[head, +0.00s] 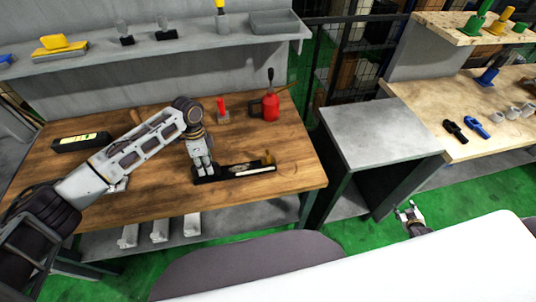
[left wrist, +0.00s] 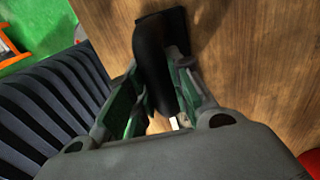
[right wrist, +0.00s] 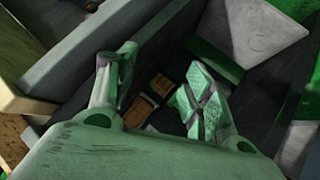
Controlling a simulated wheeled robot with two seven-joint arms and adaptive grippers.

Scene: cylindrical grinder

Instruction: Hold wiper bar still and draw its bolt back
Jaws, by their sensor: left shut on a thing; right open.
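The wiper bar (head: 236,176) is a long black piece with a pale strip, lying on the wooden bench. A small brass-coloured part, perhaps its bolt (head: 268,159), stands up near its right end. My left gripper (head: 203,168) is shut on the bar's left end, pointing down from above. In the left wrist view a black curved piece (left wrist: 152,62) of it sits between the fingers; the bolt cannot be made out there. My right gripper (head: 410,212) is open and empty, low at the right beyond the bench, far from the bar; its spread fingers show in the right wrist view (right wrist: 160,90).
A red oil can (head: 271,106) and a red-topped piece (head: 222,110) stand behind the bar. A black case with a yellow strip (head: 80,142) lies at the left. A grey cabinet (head: 375,135) stands right of the bench.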

